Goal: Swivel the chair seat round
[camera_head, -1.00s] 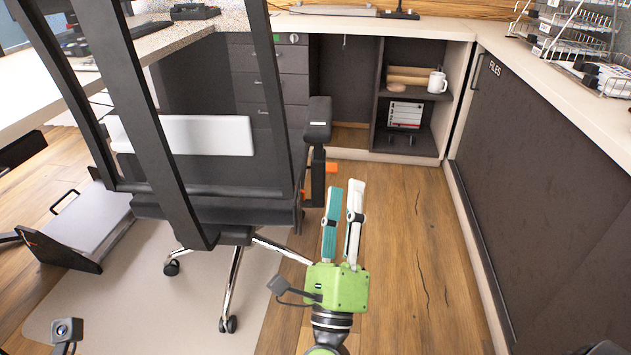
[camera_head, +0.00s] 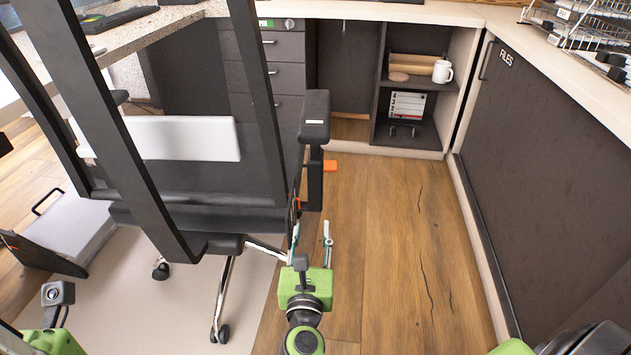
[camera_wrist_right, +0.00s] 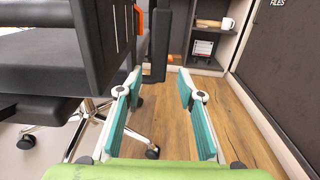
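The office chair (camera_head: 200,215) stands at left with its dark frame and mesh backrest towards me. Its black right armrest (camera_head: 316,116) rises beside the seat on a post with an orange lever; the armrest post (camera_wrist_right: 160,45) also shows in the right wrist view. My right gripper (camera_head: 312,232) is open and empty, low beside the right edge of the seat and below the armrest. In the right wrist view its spread fingers (camera_wrist_right: 160,82) point towards the armrest post, with nothing between them. Only the green body and camera of my left gripper show at bottom left; its fingers are out of view.
A desk with drawers (camera_head: 275,75) stands behind the chair. An open shelf holds a white mug (camera_head: 442,71). A dark files cabinet (camera_head: 545,170) runs along the right. The wooden floor (camera_head: 400,250) between chair and cabinet is clear. A footrest (camera_head: 70,235) lies at left.

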